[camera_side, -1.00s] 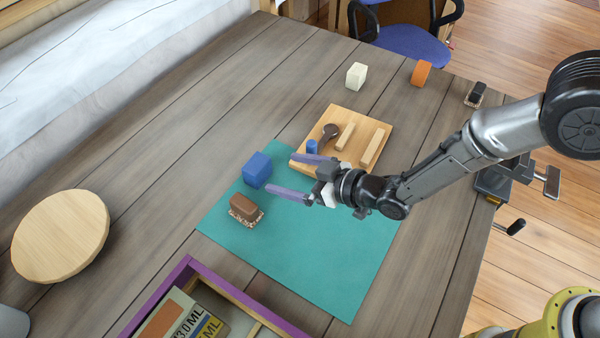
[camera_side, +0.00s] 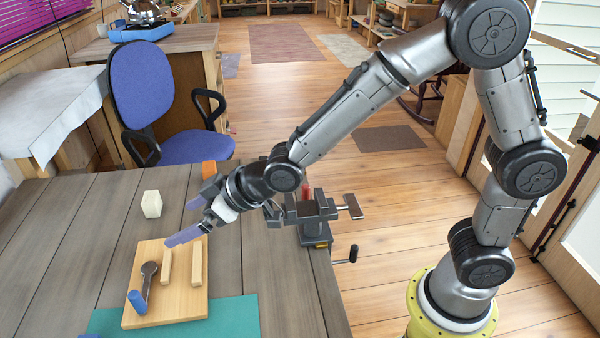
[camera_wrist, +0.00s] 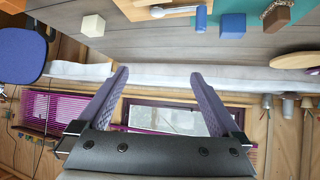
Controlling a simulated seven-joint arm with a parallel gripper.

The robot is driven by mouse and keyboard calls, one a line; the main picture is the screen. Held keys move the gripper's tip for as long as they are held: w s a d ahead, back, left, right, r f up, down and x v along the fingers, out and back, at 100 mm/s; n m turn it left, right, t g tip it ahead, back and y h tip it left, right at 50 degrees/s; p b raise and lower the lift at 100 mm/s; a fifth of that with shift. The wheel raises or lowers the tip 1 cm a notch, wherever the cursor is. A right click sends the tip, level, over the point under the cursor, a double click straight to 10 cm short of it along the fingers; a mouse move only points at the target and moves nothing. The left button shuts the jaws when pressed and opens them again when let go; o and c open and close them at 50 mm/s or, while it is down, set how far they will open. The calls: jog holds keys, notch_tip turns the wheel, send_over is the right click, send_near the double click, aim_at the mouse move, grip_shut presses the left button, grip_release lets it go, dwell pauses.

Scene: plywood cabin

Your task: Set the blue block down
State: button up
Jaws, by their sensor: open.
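The blue block (camera_wrist: 232,25) rests on the teal mat (camera_wrist: 247,6) in the wrist view, where the table appears at the top. Nothing holds it. In the side view at most a sliver of blue shows at the bottom edge, too little to be sure of. My gripper (camera_side: 180,222) is open and empty in the side view, above the table near the wooden board. Its two purple-grey fingers stand well apart in the wrist view (camera_wrist: 160,76), with the wall and window beyond them, and the block is apart from them.
The wooden board (camera_side: 187,305) carries a dark spoon-like piece, a blue cylinder (camera_side: 137,302) and two pale bars. A cream block (camera_side: 151,204) and an orange piece (camera_side: 209,168) stand behind it. A vise (camera_side: 312,208) sits at the table edge.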

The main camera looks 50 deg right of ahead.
jog(key=s+d+r+m+h, duration=0.1)
jog(key=s+d+r, duration=0.2)
jog(key=d, duration=0.2)
jog(key=s+d+r+m+h, duration=0.1)
jog(key=s+d+r, duration=0.2)
jog(key=d, duration=0.2)
jog(key=s+d+m+g+h, duration=0.1)
jog(key=s+d+g, duration=0.1)
jog(key=s+d, duration=0.4)
jog(key=s+d+m+g+h, duration=0.2)
jog(key=s+d, duration=0.4)
jog(key=s, duration=0.9)
jog(key=shift+s+d+r+m, duration=0.25)
jog(key=shift+s+d+m, duration=0.05)
jog(key=shift+d, duration=0.05)
